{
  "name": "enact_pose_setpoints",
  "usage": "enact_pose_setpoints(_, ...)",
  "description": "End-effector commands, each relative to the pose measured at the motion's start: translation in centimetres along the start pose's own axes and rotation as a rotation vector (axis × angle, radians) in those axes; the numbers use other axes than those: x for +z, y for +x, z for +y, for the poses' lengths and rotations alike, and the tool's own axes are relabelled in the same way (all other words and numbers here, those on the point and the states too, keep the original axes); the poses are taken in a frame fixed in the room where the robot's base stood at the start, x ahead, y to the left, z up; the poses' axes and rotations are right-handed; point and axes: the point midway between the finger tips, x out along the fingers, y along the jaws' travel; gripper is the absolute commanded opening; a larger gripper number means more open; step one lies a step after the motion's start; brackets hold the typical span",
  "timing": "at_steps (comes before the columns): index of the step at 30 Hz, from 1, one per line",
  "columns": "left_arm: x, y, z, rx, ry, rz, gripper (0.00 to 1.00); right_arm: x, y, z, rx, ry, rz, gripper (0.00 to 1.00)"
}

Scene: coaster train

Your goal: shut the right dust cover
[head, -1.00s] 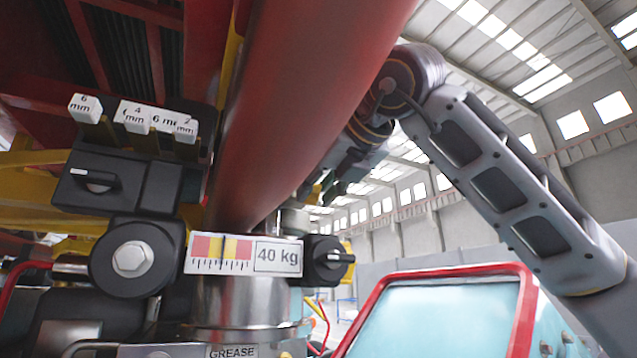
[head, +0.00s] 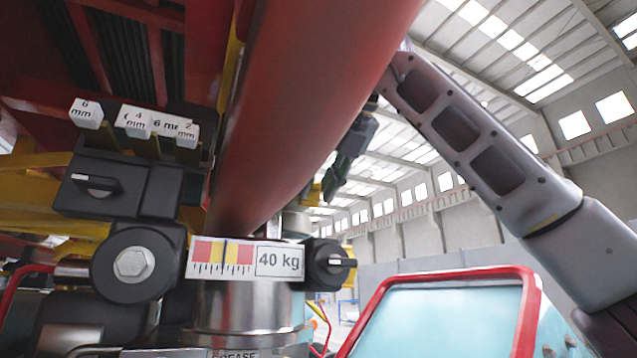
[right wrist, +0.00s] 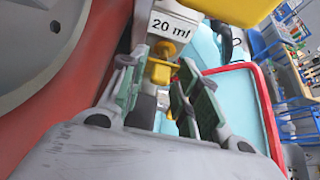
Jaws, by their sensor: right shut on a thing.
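My right gripper (right wrist: 159,72) shows in the right wrist view with green-padded fingers on both sides of a small yellow piece (right wrist: 161,74). It is shut on that piece, below a white block labelled "20 ml" (right wrist: 168,27). I cannot tell whether the yellow piece belongs to the right dust cover, and I cannot make out the cover for sure. In the head view the right gripper (head: 338,172) hangs dark beside the big red tube, which hides part of my wrist. My left gripper is not in view.
The red tube (head: 305,100) slants across the middle. Black knobs and a "40 kg" gauge (head: 248,259) stand below it. White "mm" blocks (head: 140,122) sit at left. A red-framed light-blue panel (head: 445,310) is at lower right. Open hall space lies behind.

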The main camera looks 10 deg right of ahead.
Motion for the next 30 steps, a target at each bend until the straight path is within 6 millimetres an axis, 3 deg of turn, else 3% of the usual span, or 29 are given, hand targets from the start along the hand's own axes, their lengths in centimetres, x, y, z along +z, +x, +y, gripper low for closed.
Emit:
enact_pose_setpoints(29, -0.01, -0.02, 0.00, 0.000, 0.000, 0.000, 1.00, 0.69, -0.11, -0.07, 0.000, 0.002, 0.085, 0.08)
enact_pose_setpoints(30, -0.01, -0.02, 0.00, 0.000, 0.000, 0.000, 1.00, 0.69, -0.11, -0.07, 0.000, 0.002, 0.085, 0.33)
